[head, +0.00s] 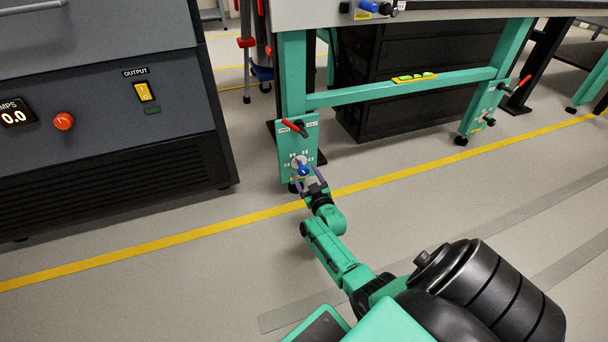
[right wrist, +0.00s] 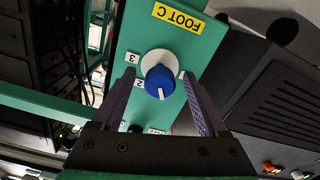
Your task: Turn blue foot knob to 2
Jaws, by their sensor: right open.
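The blue foot knob (head: 303,170) is on the green foot panel (head: 311,137) of the bench's near-left leg. In the right wrist view the knob (right wrist: 158,82) has a white base and a white pointer line toward the picture's bottom. The panel is upside down there, with a yellow "FOOT C" label (right wrist: 180,18) and white number tags 3 (right wrist: 132,58) and 2 (right wrist: 138,83) on the left. My right gripper (right wrist: 159,76) is open, its purple fingers on either side of the knob with gaps visible. It also shows in the head view (head: 306,178). My left gripper is out of view.
A red-handled lever (head: 294,127) sits above the knob. A dark cabinet (head: 180,140) stands to the left. Another green foot panel (head: 480,110) is on the right leg. A yellow floor line (head: 240,220) crosses the open floor.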

